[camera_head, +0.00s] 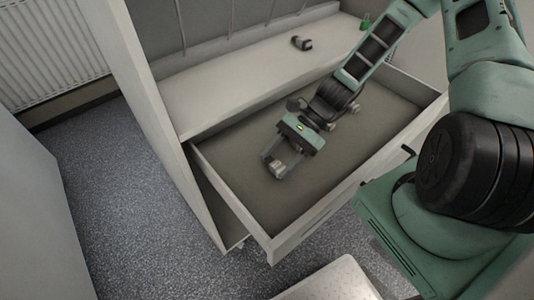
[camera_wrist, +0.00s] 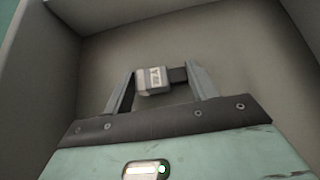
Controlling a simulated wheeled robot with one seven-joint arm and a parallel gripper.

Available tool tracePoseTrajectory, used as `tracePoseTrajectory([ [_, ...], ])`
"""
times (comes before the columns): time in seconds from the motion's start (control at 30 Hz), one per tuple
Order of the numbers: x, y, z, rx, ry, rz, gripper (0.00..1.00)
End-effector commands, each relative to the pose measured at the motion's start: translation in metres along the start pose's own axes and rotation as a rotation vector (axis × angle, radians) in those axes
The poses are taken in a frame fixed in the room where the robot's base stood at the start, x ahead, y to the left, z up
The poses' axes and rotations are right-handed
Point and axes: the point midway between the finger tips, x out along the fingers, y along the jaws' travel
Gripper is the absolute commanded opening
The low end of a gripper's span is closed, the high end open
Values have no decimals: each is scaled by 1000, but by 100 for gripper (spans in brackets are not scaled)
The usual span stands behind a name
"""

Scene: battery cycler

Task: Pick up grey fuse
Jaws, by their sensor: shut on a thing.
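The grey fuse (camera_wrist: 152,81) is a small block with a printed label and a dark part at its right in the wrist view. My gripper (camera_wrist: 160,80) has its two fingers on either side of it and is shut on it. In the head view my gripper (camera_head: 274,165) is inside the open drawer (camera_head: 352,130), toward its left front part. The fuse (camera_head: 279,169) shows there as a small pale shape between the fingers. I cannot tell whether it still touches the drawer floor.
The drawer walls stand close around my gripper. Above and behind the drawer is a white shelf (camera_head: 225,95) with a dark grey object (camera_head: 301,43) and a small green item (camera_head: 365,22). Speckled floor (camera_head: 110,170) is clear at the left.

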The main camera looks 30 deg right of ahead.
Motion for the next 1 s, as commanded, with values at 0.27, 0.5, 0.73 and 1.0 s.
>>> tracePoseTrajectory([
  [0.27,-40,-1,56,-5,5,-2,38],
  [0.5,-66,0,96,-3,3,-1,38],
  [0.73,-77,-1,112,-1,1,-1,38],
  [1.0,-78,0,114,-1,-1,0,38],
])
